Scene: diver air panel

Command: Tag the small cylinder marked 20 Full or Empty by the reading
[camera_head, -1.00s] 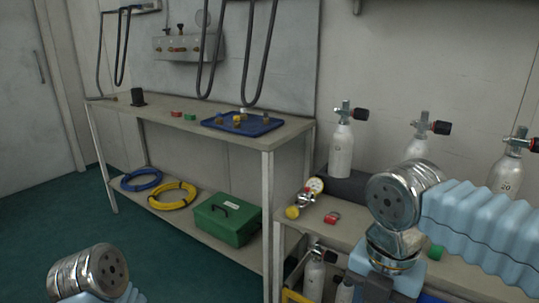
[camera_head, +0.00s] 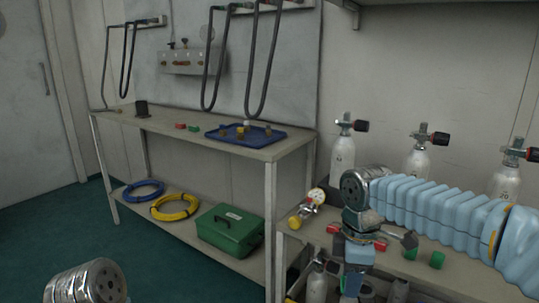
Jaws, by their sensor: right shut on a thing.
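The cylinder marked 20 (camera_head: 507,182) stands upright at the far right of the lower bench, with a black and red valve knob on top. A gauge with a white face and a yellow end (camera_head: 308,208) lies on the bench's left part, apart from the cylinders. My right gripper (camera_head: 388,242) is over the bench, partly hidden by its own wrist. It is shut on what looks like a red tag (camera_head: 380,244); little of it shows. Another red piece (camera_head: 333,229) lies left of it, and a green piece (camera_head: 437,260) lies right. Only my left wrist shows, at bottom left.
Two more cylinders (camera_head: 342,155) (camera_head: 416,162) stand at the back of the lower bench. The taller bench has a blue tray (camera_head: 270,139); a green box (camera_head: 230,229) and coiled hoses (camera_head: 176,207) are on its shelf. Hoses hang above. Small cylinders (camera_head: 317,286) stand below the lower bench.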

